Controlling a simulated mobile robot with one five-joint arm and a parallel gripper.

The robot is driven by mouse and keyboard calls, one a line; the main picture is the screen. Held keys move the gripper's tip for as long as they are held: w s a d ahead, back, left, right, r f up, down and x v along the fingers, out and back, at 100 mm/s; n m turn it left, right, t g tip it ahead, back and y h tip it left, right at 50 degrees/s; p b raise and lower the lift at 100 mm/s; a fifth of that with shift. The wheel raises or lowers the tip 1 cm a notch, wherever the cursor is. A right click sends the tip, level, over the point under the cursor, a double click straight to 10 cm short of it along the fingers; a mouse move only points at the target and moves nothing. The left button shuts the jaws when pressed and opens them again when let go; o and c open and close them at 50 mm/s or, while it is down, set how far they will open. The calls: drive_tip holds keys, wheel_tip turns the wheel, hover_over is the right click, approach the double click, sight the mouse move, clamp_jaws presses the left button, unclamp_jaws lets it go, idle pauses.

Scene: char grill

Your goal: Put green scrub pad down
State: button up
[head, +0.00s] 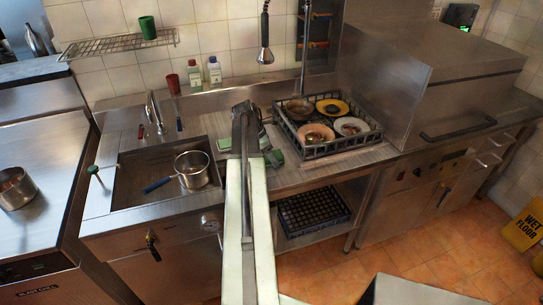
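My arm reaches up the middle of the head view over the steel counter (300,178), to the right of the sink. My gripper (264,143) is at the far end, small and dark, low over or at the counter. I cannot tell whether its fingers are open or shut. A green pad-like piece (276,157) is right by the gripper, on its near right side; I cannot tell whether it is held or rests on the counter. Another flat green piece (226,144) lies on the counter just left of my arm.
A sink (130,190) holding a blue-handled pot (192,170) is to the left. A black dish rack (347,146) with several plates stands right of my gripper, beside a steel dishwasher (400,85). Two bottles (214,71) and a red cup (173,84) stand behind. A spray hose (265,45) hangs above.

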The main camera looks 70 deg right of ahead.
drive_tip(key=shift+r+p, duration=0.5)
drive_tip(key=p+v, duration=1)
drive_tip(key=v, duration=0.1)
drive_tip(key=shift+w, duration=0.2)
drive_tip(key=shift+a, duration=0.15)
drive_tip(key=w+a+f+m+t, duration=0.1)
drive_tip(key=w+a+m, duration=0.1)
drive_tip(key=w+a, duration=1.25)
drive_tip(key=w+a+m+t, duration=0.2)
drive_tip(key=w+a, duration=0.9)
drive_tip(key=a, duration=0.7)
drive_tip(key=w+a+m+y, duration=0.1)
drive_tip(key=a+m+y, duration=0.1)
drive_tip(key=a, duration=2.9)
drive_tip(key=shift+w+a+f+m+y, duration=0.15)
drive_tip(key=shift+a+f+m+y, duration=0.25)
drive_tip(key=shift+m, duration=0.5)
